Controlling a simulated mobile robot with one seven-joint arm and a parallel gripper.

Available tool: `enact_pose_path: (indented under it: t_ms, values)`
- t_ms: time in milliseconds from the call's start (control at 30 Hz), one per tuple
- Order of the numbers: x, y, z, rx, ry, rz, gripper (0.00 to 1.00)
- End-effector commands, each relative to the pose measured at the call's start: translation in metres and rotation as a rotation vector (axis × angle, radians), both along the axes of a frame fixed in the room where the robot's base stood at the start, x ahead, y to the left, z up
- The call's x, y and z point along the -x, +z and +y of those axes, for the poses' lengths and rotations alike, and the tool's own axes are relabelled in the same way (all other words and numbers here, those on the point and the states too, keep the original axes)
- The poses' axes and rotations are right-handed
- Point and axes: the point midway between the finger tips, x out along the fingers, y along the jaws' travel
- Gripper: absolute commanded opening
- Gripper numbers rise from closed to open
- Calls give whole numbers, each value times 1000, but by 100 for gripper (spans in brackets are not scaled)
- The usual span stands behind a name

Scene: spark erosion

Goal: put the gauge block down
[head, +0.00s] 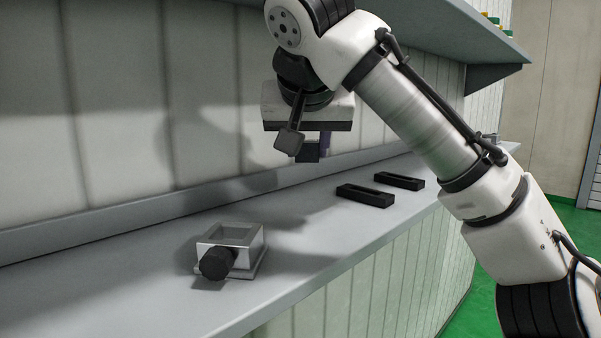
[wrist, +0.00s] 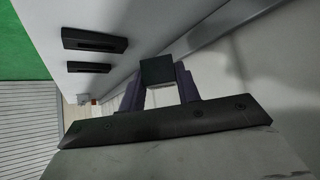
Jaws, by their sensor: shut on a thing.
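My gripper (head: 312,148) hangs above the grey bench (head: 140,278), its jaws pointing down. It is shut on a dark, square-faced gauge block (head: 308,153). In the wrist view the gauge block (wrist: 157,71) sits between the two purple fingers of my gripper (wrist: 159,86). In the head view the block is clear of the bench top, with a gap below it. Part of the block is hidden by the fingers, so its full length cannot be told.
A small metal vise (head: 240,239) with a black knob stands at the front of the bench. Two black slotted blocks (head: 365,195) (head: 400,181) lie farther right. A shelf (head: 430,28) overhangs the bench, and a wall runs behind. Bench space left of the vise is clear.

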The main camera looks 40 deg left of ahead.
Motion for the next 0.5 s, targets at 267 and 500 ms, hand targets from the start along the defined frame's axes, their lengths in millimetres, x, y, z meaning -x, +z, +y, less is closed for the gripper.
enact_pose_path:
  t_ms: [267,500]
  values:
    - [-2,-28,11,0,-1,-2,1]
    - [-2,-52,10,1,-1,-1,1]
